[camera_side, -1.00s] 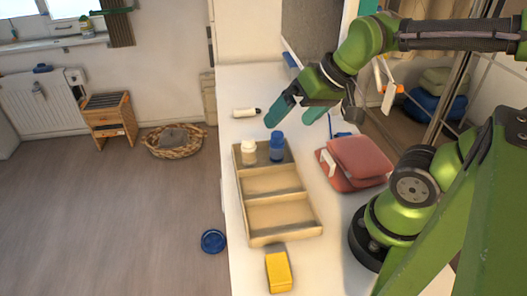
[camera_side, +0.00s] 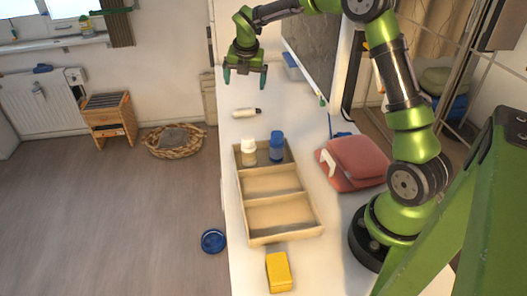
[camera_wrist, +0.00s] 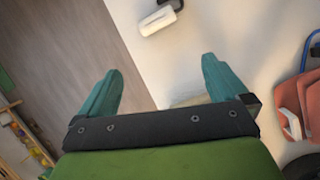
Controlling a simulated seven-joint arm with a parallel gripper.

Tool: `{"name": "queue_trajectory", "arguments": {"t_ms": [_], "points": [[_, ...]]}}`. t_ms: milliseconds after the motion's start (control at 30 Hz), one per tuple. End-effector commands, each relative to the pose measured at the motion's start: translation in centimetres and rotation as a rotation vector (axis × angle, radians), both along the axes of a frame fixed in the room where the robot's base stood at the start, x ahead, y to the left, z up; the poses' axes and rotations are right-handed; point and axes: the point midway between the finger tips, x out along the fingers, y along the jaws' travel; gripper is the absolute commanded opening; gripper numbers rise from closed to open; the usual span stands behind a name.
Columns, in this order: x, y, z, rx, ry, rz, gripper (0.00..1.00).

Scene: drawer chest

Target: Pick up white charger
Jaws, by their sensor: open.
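The white charger (camera_side: 243,113), a small oblong white piece with a dark end, lies on the white counter near its left edge, beyond the tray. It also shows at the top of the wrist view (camera_wrist: 160,20), ahead of the fingertips. My gripper (camera_side: 246,77) is open and empty, with its teal fingers pointing down. In the side view it is above and farther back than the charger, and apart from it. In the wrist view my gripper (camera_wrist: 162,68) shows both fingers spread with nothing between them.
A wooden compartment tray (camera_side: 283,238) stands nearer, with a white bottle (camera_side: 248,153) and a blue bottle (camera_side: 277,147) in its far compartment. A folded red case (camera_side: 355,162) lies to its right, a yellow block (camera_side: 279,272) in front. Counter around the charger is clear.

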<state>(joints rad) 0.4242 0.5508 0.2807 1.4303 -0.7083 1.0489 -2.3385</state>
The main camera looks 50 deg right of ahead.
Motion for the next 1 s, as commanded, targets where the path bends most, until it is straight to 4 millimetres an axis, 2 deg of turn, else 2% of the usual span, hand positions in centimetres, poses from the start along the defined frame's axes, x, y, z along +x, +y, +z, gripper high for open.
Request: {"name": "queue_trajectory", "arguments": {"t_ms": [33, 100, 267, 367, 700, 833, 1000], "points": [[0.4, -0.3, 0.8, -0.04, 0.007, 0.083, 1.0], [0.4, -0.5, 1.0, -0.078, 0.032, 0.174, 1.0], [0.4, -0.6, 0.6, -0.105, 0.065, 0.273, 1.0], [0.7, -0.9, -0.7, -0.107, 0.07, 0.281, 1.0], [2.7, -2.8, -7.4, -0.105, 0.069, 0.278, 1.0], [3.2, -3.3, -9.1, -0.105, 0.066, 0.277, 1.0], [3.6, -3.6, -10.0, -0.106, 0.065, 0.277, 1.0]]}}
